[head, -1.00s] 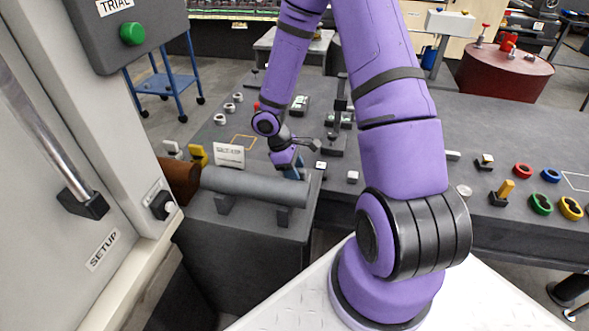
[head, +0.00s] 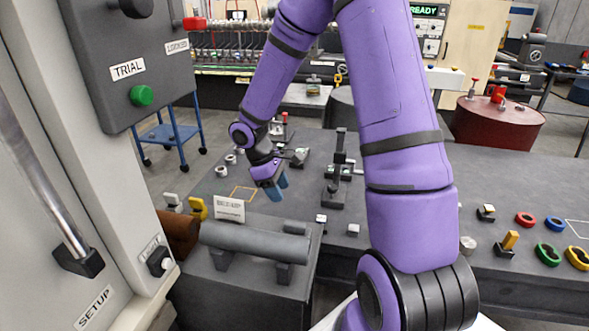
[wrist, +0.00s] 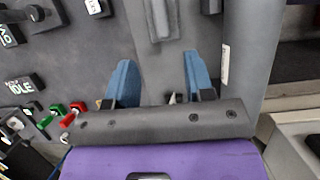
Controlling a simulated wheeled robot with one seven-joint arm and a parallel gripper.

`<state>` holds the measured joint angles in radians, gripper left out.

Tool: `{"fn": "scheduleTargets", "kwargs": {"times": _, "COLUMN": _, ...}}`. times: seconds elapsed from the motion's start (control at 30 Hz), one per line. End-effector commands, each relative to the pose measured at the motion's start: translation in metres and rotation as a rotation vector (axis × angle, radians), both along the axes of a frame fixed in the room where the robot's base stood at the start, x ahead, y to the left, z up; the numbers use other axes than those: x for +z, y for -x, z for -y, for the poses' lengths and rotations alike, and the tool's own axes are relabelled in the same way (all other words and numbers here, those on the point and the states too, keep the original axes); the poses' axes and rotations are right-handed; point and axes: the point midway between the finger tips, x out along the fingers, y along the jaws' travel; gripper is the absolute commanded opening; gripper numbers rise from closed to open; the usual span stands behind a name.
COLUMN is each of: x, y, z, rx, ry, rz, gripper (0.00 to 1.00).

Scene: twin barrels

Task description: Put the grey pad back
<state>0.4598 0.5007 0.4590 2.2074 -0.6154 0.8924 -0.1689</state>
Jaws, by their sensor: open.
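I cannot tell for sure which thing is the grey pad. A short dark grey piece (head: 296,228) shows at the right end of the grey barrel (head: 245,240), on or just behind it; whether they touch is unclear. My gripper (head: 273,184) hangs over the bench behind the barrel, to the left of that piece. In the wrist view its two blue fingers (wrist: 157,82) are spread apart with nothing between them. The grey barrel (wrist: 248,60) runs along the right there.
A small white sign (head: 229,209) stands behind the barrel, near an orange outline (head: 243,193) on the bench. A dark lever stand (head: 338,172) rises right of my gripper. A brown barrel (head: 178,232) lies at left. The grey panel (head: 120,60) stands close on the left.

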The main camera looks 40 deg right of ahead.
Motion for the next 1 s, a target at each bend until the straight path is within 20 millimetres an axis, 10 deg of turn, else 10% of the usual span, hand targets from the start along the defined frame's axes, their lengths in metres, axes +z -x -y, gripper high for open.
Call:
{"fn": "scheduleTargets", "kwargs": {"times": 0.5, "x": 0.144, "y": 0.053, "z": -0.026, "rx": -0.218, "ry": 0.092, "rz": 0.286, "gripper": 0.48}}
{"fn": "scheduleTargets", "kwargs": {"times": 1.0, "x": 0.242, "y": 0.143, "z": -0.060, "rx": -0.452, "ry": -0.045, "rz": 0.611, "gripper": 0.48}}
